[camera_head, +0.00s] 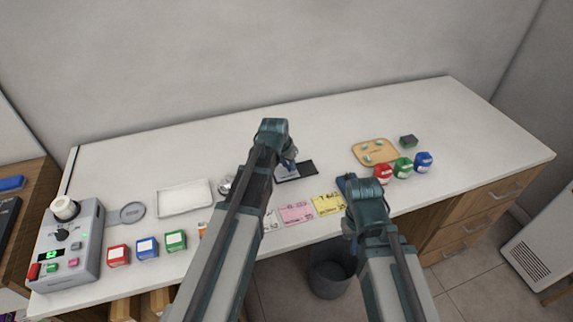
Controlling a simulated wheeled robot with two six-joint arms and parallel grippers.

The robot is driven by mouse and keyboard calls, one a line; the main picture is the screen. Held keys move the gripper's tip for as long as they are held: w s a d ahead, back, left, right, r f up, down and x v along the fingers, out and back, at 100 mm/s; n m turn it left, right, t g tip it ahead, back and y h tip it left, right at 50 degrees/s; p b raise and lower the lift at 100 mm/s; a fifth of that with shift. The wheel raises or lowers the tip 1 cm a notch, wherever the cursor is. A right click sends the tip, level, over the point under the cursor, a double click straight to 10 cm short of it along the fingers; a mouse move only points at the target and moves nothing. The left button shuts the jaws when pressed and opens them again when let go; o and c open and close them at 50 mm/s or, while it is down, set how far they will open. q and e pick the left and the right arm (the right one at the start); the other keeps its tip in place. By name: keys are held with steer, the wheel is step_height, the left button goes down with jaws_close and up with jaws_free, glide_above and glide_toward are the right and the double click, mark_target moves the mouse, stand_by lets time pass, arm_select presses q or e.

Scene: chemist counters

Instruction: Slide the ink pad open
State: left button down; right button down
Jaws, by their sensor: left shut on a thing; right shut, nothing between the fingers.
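The ink pad (308,168) is a small flat dark case on the white counter, right of the picture's middle. A paler grey part shows at its left end, beside my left gripper. My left gripper (289,167) reaches down onto that left end and is shut on the ink pad. Its fingers and my arm hide part of the case, so I cannot tell how far it is open. My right gripper (352,238) is shut and empty, near the counter's front edge, to the right of and nearer than the pad.
Coloured paper slips, pink (296,213) and yellow (327,204), lie in front of the pad. A wooden tray (390,146) and red, green and blue containers (403,168) stand right. A white tray (184,197) and grey machine (84,245) are left. The counter behind is clear.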

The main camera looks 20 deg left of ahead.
arm_select(q)
steer(key=w+d, duration=0.2)
steer(key=d, duration=0.1)
steer(key=w+d, duration=0.1)
steer(key=d, duration=0.1)
steer(key=shift+w+d, duration=0.1)
steer(key=shift+w, duration=0.15)
steer(key=c, duration=0.7)
jaws_free()
steer(key=p+v, duration=1.2)
steer(key=v, duration=0.2)
steer(key=shift+p, duration=0.4)
steer(key=shift+w+f, duration=0.1)
steer(key=shift+w, duration=0.05)
